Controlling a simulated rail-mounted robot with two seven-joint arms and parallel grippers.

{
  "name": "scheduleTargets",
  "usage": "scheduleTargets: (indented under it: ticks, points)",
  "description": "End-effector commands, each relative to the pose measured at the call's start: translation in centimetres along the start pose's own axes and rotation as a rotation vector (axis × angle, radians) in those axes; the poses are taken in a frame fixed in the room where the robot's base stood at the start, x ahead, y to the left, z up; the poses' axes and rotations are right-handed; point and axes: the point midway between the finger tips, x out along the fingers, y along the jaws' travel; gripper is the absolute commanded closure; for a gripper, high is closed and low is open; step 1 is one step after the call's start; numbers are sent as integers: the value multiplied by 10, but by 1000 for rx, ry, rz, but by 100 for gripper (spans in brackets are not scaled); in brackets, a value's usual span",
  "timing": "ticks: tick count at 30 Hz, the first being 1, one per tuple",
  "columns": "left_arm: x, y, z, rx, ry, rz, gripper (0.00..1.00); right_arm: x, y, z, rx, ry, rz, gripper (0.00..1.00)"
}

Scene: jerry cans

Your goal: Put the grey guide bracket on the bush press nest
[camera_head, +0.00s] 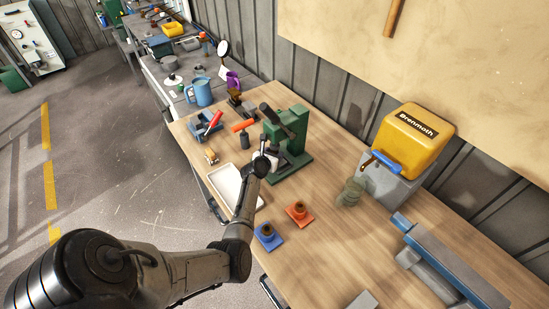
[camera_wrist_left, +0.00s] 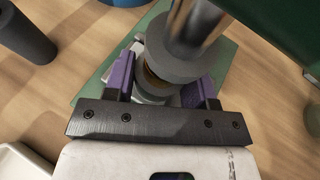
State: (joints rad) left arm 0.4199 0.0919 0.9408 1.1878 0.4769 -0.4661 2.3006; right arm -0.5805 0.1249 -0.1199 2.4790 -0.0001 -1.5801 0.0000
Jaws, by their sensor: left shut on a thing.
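My left gripper (camera_head: 262,164) is at the front of the green bush press (camera_head: 296,135) on the wooden bench. In the left wrist view its purple fingers (camera_wrist_left: 163,88) are shut on a grey rounded part, seemingly the grey guide bracket (camera_wrist_left: 150,94). The part is directly under the press's metal ram (camera_wrist_left: 197,28) and above the green base (camera_wrist_left: 88,92). The ram and its grey collar (camera_wrist_left: 178,62) hide much of the part. The nest is hidden, so I cannot tell whether the part touches it. My right gripper is not in view.
A white tray (camera_head: 225,178) lies left of the press. Blue (camera_head: 268,243) and orange (camera_head: 299,221) plates with brown knobs lie in front. An orange-topped tool (camera_head: 243,127) stands behind. Bare wood lies between.

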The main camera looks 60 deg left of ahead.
Motion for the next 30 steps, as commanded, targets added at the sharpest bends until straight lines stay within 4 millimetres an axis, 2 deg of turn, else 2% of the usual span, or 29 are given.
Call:
scheduleTargets:
  ticks: [1, 2, 3, 10, 20, 23, 30]
  points:
    - [0, -3, -11, -6, 21, -9, 89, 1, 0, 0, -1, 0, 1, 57]
    - [0, -3, -12, -6, 21, -9, 89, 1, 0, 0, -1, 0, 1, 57]
    - [0, -4, -14, -6, 25, -11, 48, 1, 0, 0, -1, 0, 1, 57]
    - [0, -3, -13, -5, 22, -9, 26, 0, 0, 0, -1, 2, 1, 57]
    - [-4, -2, -10, -3, 18, -6, 24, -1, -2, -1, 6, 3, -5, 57]
    - [-12, -2, -8, -2, 16, -5, 24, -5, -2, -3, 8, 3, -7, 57]
    - [-51, -3, -6, -3, 13, -5, 24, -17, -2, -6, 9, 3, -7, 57]
